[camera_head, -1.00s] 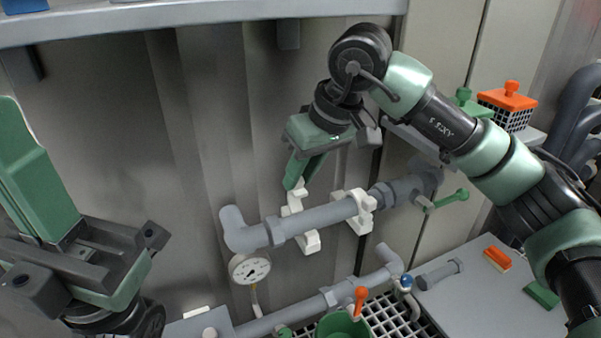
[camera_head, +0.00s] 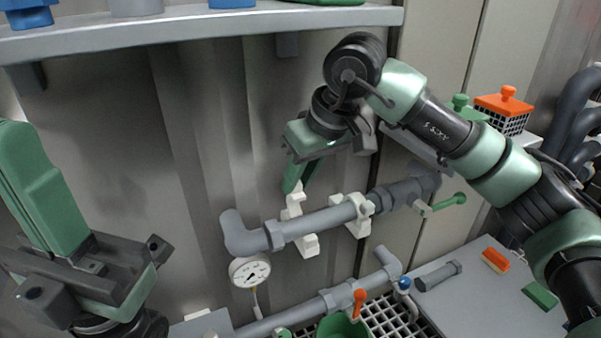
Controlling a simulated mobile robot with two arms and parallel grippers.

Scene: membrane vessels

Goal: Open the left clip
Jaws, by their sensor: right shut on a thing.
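The left clip (camera_head: 306,244) is white and sits around the upper grey pipe (camera_head: 322,221), near the elbow. Its top part stands raised above the pipe. My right gripper (camera_head: 294,187) comes down from above and is shut on the top of this clip; its green fingers partly hide the clip's top. A second white clip (camera_head: 359,228) sits around the same pipe further right. My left gripper (camera_head: 90,270) is in the lower left, away from the pipe; its green part points up, and whether its jaws are open does not show clearly.
A pressure gauge (camera_head: 250,270) hangs below the pipe elbow. A valve with a green handle (camera_head: 450,202) is at the pipe's right end. A lower pipe (camera_head: 290,318) runs above a white grid, beside a green container (camera_head: 342,327). A grey shelf (camera_head: 200,30) crosses the top.

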